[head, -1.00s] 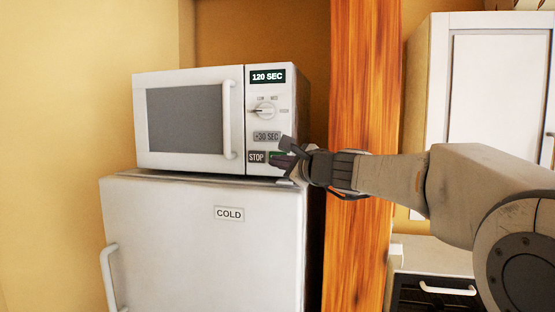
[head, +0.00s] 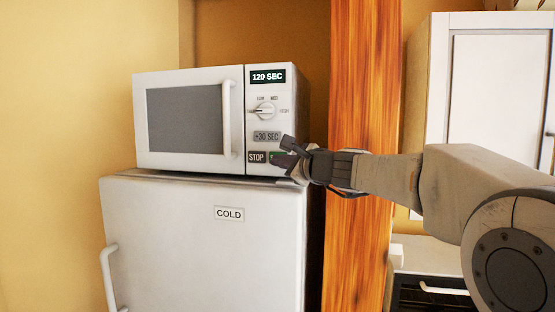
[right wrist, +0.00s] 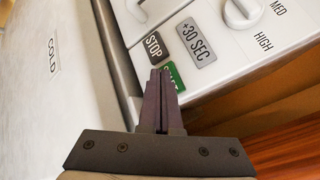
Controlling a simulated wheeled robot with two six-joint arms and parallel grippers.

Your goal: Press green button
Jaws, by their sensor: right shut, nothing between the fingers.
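The green button (head: 277,154) is at the bottom right of the microwave's control panel, beside the dark STOP button (head: 256,157). My right gripper (head: 283,157) is in front of it and hides part of it. In the right wrist view the shut fingers (right wrist: 160,74) overlap the green button (right wrist: 174,78), covering part of its label. I cannot tell whether the fingertips touch it. Nothing is held. The white microwave (head: 180,78) has its door closed and its display reads 120 SEC. My left gripper is not in view.
The microwave stands on a white fridge (head: 200,260) labelled COLD. A +30 SEC button (head: 267,136) and a dial (head: 264,111) are above the green button. A wooden post (head: 364,80) stands close to the right, behind my right arm. A white cabinet (head: 500,90) is farther right.

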